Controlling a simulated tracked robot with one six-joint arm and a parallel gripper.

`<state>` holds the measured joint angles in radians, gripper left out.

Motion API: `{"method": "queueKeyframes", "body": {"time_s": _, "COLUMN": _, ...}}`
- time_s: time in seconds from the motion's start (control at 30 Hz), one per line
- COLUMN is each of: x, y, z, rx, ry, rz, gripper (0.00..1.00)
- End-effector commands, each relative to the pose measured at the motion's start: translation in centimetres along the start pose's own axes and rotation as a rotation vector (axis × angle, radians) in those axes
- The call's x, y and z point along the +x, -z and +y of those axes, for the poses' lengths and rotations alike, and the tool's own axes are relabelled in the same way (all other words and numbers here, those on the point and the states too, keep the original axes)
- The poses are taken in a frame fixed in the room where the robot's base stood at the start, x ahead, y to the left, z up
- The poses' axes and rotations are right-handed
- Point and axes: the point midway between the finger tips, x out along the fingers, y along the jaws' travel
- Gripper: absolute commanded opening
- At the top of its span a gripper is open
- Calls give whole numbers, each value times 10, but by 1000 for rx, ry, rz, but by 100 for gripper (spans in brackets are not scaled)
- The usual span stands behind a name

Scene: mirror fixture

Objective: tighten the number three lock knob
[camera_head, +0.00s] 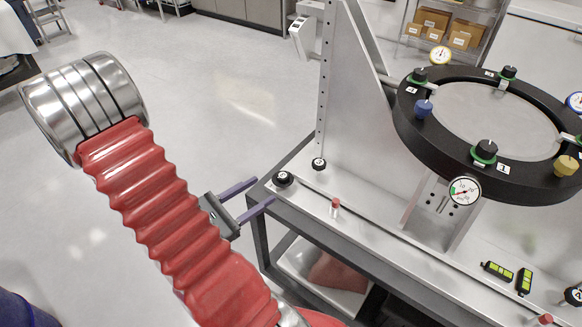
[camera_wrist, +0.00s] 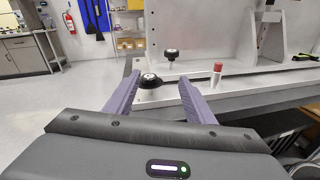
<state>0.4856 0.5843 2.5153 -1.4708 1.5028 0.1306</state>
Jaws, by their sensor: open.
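My gripper (camera_head: 264,190) is open and empty, its two purple fingers pointing at the left end of the metal base plate. It also shows in the wrist view (camera_wrist: 160,78). A black knob with a white-marked top (camera_head: 283,179) stands on that corner of the plate, just beyond the fingertips. In the wrist view this knob (camera_wrist: 151,80) appears between the fingertips; contact is not visible. Its number is too small to read surely. A second black knob (camera_head: 319,163) stands behind it, also in the wrist view (camera_wrist: 171,54). Another knob marked 2 (camera_head: 574,295) is at the right edge.
A red-capped pin (camera_head: 335,206) stands on the plate right of the near knob. The black mirror ring (camera_head: 409,127) carries coloured knobs and dial gauges. An upright metal plate (camera_head: 345,100) rises behind. Two green-and-black levels (camera_head: 497,271) lie at right. Floor left of the bench is clear.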

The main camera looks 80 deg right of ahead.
Motion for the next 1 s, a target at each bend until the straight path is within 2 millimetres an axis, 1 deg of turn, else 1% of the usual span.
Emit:
{"method": "queueKeyframes", "body": {"time_s": 0.03, "x": 6, "y": 8, "z": 0, "rx": -39, "ry": -21, "rz": -16, "gripper": 49}}
{"method": "queueKeyframes", "body": {"time_s": 0.2, "x": 18, "y": 28, "z": 4, "rx": -133, "ry": -99, "rz": -49, "gripper": 49}}
{"method": "queueKeyframes", "body": {"time_s": 0.33, "x": 22, "y": 37, "z": 5, "rx": -170, "ry": -135, "rz": -59, "gripper": 49}}
{"method": "queueKeyframes", "body": {"time_s": 0.77, "x": 24, "y": 39, "z": 6, "rx": -177, "ry": -144, "rz": -60, "gripper": 49}}
{"method": "queueKeyframes", "body": {"time_s": 1.0, "x": 33, "y": 38, "z": 7, "rx": -177, "ry": -141, "rz": -60, "gripper": 49}}
